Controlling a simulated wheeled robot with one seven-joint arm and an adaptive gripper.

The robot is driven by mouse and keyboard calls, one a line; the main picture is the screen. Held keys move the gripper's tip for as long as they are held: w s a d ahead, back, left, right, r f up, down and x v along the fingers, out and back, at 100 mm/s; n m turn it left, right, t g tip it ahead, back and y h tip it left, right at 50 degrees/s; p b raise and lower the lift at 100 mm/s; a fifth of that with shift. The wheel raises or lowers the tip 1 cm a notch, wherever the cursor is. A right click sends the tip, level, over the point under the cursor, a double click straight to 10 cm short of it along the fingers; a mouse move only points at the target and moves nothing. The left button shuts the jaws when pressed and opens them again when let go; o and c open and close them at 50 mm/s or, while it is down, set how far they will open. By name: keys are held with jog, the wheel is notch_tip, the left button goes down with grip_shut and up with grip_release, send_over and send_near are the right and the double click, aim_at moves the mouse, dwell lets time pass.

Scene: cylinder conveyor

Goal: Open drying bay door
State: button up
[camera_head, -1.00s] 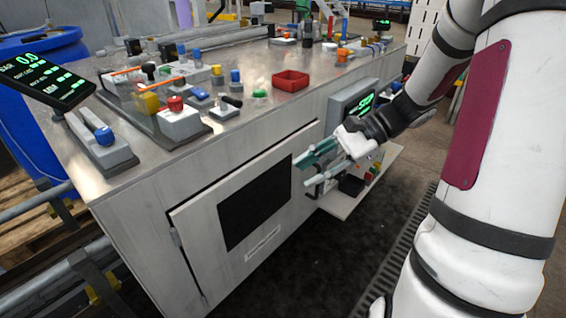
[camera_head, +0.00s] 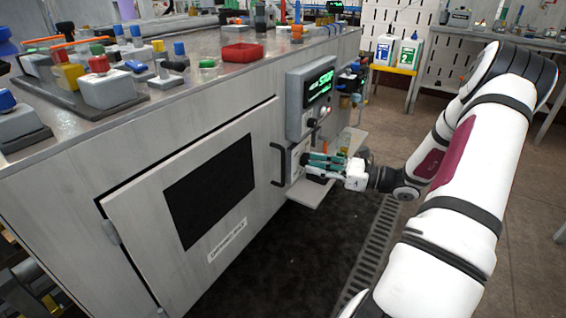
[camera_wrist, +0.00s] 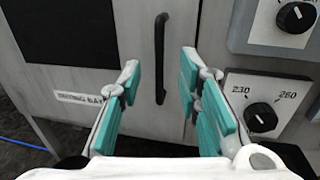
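The drying bay door (camera_head: 140,215) is a pale grey panel with a dark window (camera_head: 212,190) and a label. It looks shut or nearly so, hinged on its left. Its black vertical handle (camera_head: 279,164) is at the door's right edge. In the wrist view the handle (camera_wrist: 160,60) stands upright ahead, lined up between the two teal-padded fingers and beyond their tips. My gripper (camera_head: 308,164) is open and empty, to the right of the handle in the head view; it also shows in the wrist view (camera_wrist: 158,75). The handle is not between the pads.
A dial panel (camera_wrist: 285,95) is close on the right of my gripper. A control box with a green display (camera_head: 312,97) is above, and a small shelf (camera_head: 318,190) below. A red tray (camera_head: 242,52) sits on the bench top. The floor before the door is clear.

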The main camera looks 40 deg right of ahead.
jog(key=b+x, duration=0.2)
jog(key=x, duration=0.8)
jog(key=shift+a+b, duration=0.1)
jog(key=shift+b, duration=0.3)
grip_shut()
